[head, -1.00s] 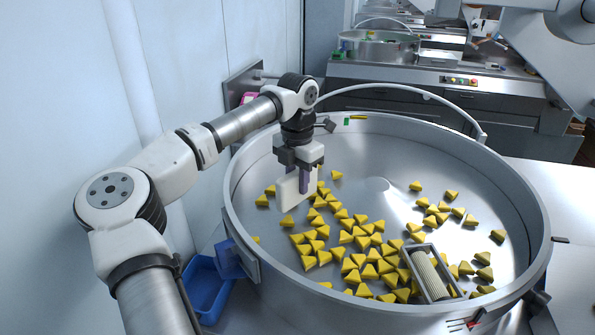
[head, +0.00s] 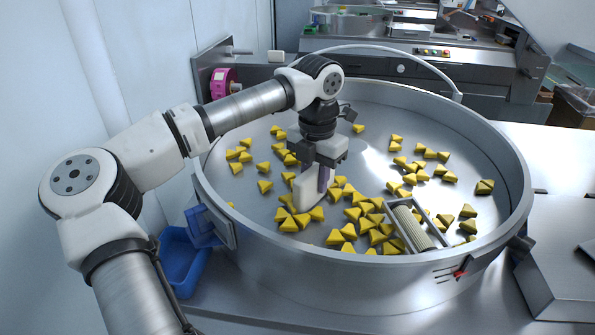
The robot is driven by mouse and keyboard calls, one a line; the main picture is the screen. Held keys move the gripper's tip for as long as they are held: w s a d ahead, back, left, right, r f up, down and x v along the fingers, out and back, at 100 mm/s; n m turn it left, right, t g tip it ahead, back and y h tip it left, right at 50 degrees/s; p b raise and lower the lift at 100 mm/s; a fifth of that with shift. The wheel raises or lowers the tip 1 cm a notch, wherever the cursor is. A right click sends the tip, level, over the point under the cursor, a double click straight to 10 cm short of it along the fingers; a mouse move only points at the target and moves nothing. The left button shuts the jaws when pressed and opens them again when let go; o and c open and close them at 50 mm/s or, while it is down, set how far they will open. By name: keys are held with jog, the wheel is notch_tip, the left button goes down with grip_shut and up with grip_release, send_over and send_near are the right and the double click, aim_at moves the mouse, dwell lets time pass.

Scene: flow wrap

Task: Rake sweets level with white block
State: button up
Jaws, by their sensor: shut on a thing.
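The sweets (head: 357,214) are yellow wedge-shaped pieces spread over the floor of a large round metal pan (head: 437,110). They lie thickest at the near middle, with looser groups at the left and right. My gripper (head: 325,178) points down inside the pan, shut on the white block (head: 309,189). The block is low among the sweets, left of the pan's middle. Sweets lie on both sides of it. I cannot tell whether its lower edge touches the pan floor.
A ribbed roller in a metal frame (head: 415,226) sits at the pan's near right. The pan's high rim surrounds the work. A blue bin (head: 183,262) stands outside at the left, and a pink reel (head: 222,82) is on the left wall. The pan's far floor is mostly clear.

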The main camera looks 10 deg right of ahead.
jog(key=s+d, duration=0.2)
jog(key=s, duration=0.1)
jog(key=shift+s+d, duration=0.25)
jog(key=shift+d, duration=0.1)
jog(key=w+a+p, duration=0.1)
jog(key=w+a, duration=0.1)
jog(key=w, duration=0.1)
jog(key=w+a+p, duration=0.1)
jog(key=w+a, duration=0.1)
jog(key=w, duration=0.1)
jog(key=w+a+p, duration=0.1)
jog(key=w+a, duration=0.1)
jog(key=shift+w+a+r, duration=0.1)
jog(key=shift+w+a, duration=0.25)
jog(key=shift+w, duration=0.05)
jog(key=shift+s, duration=0.1)
jog(key=shift+d+r, duration=0.1)
jog(key=shift+r, duration=0.15)
notch_tip(320, 180, up, 12)
jog(key=p, duration=0.6)
jog(key=shift+s+f, duration=0.15)
jog(key=shift+f, duration=0.05)
